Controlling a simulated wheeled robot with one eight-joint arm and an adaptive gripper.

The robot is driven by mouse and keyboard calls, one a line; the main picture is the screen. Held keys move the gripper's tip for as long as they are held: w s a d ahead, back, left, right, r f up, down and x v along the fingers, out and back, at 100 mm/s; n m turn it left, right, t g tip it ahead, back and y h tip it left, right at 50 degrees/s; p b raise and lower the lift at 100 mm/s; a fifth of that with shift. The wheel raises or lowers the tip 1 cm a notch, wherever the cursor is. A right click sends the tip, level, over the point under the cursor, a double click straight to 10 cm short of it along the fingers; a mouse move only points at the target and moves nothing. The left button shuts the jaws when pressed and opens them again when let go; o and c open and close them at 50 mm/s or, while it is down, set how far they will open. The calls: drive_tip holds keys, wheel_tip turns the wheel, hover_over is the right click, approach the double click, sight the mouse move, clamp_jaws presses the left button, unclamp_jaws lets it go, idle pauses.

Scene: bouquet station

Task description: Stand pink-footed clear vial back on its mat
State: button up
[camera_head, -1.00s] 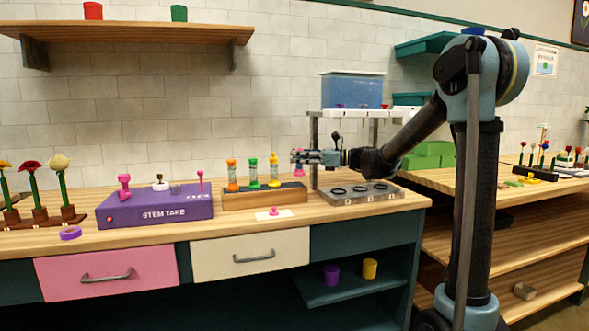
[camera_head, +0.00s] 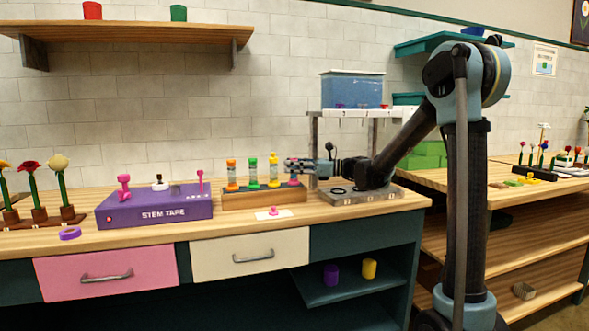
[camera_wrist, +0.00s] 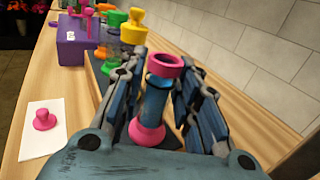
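The pink-footed clear vial (camera_wrist: 155,102) stands close to upright between the fingers of my gripper (camera_wrist: 162,95) in the wrist view. Its pink rim is at the top and its pink foot at the bottom; no stopper sits in it. The fingers appear shut on its clear body. In the head view my gripper (camera_head: 292,166) is at the right end of the wooden rack, with the pink foot (camera_head: 293,182) showing low beneath it, about level with the other vials' feet. I cannot make out a mat under the foot, nor whether it touches the rack.
Orange (camera_head: 232,175), green (camera_head: 253,172) and yellow (camera_head: 273,170) vials stand along the wooden rack (camera_head: 262,198). A pink stopper-like piece (camera_head: 273,211) sits on a white card (camera_head: 262,215) in front. A grey tray with round holes (camera_head: 350,197) lies right; the purple box (camera_head: 155,207) is left.

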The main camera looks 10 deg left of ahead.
drive_tip(key=shift+o, duration=0.3)
drive_tip(key=shift+r, duration=0.1)
drive_tip(key=d, duration=1.2)
drive_tip(key=s+d+f+n+h, duration=0.1)
drive_tip(key=s+d+f, duration=0.1)
drive_tip(key=s, duration=0.1)
drive_tip(key=s+d+f+n+h, duration=0.2)
drive_tip(key=s+d+f+n+t+h, duration=0.1)
drive_tip(key=s+d+f, duration=0.1)
drive_tip(key=s, duration=0.1)
drive_tip(key=shift+s+n+h, duration=0.3)
drive_tip(key=s+d+f+n+t+h, duration=0.1)
drive_tip(key=s+d+f+n+h, duration=0.5)
drive_tip(key=s+d+f, duration=0.4)
drive_tip(key=s+d+f+n+h, duration=0.7)
drive_tip(key=s+d+f, duration=0.4)
drive_tip(key=d, duration=0.6)
drive_tip(key=shift+s+d+f+t, duration=0.15)
drive_tip(key=shift+s+d+t, duration=0.2)
drive_tip(key=shift+s, duration=0.5)
drive_tip(key=shift+w+f, duration=0.2)
drive_tip(key=shift+w, duration=0.25)
